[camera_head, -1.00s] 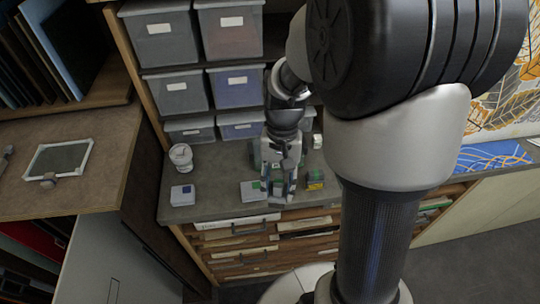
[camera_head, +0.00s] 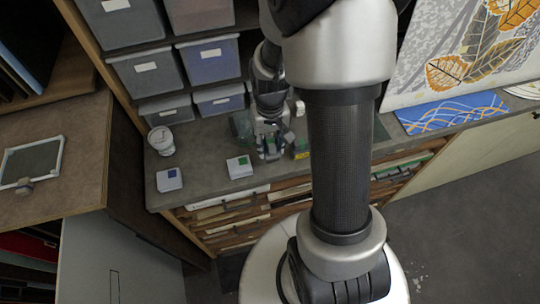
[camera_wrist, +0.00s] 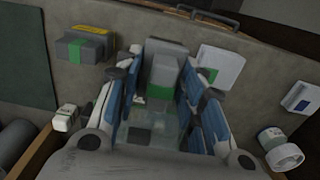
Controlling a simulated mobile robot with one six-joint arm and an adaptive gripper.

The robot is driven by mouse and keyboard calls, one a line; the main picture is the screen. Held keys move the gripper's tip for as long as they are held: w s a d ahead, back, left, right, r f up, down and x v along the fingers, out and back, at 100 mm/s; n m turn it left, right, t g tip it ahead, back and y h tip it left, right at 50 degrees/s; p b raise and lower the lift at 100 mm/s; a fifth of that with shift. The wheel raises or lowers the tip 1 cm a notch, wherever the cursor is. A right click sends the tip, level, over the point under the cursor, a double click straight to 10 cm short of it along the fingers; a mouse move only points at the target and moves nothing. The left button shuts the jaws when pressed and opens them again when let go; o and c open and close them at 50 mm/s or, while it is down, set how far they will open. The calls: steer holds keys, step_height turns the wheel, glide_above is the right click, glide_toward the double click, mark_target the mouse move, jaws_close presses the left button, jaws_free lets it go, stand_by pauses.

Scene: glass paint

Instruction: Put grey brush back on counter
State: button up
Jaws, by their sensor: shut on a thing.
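My gripper (camera_head: 268,148) is low over the grey counter (camera_head: 208,150), in front of the storage bins. In the wrist view its blue-lined fingers (camera_wrist: 160,105) are on either side of a grey piece with a green band (camera_wrist: 163,72), which I take as the grey brush. The gripper is shut on it. In the head view the fingers hide most of this piece, and I cannot tell whether it touches the counter.
A blue-labelled box (camera_head: 169,180) and white tub (camera_head: 161,141) stand farther left. Bins (camera_head: 146,76) rise behind. Drawers (camera_head: 235,203) are below.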

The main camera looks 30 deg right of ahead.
mark_target(270, 155)
step_height(270, 155, down, 6)
steer(key=shift+r+b, duration=0.1)
steer(key=shift+b, duration=0.35)
steer(key=o, duration=1)
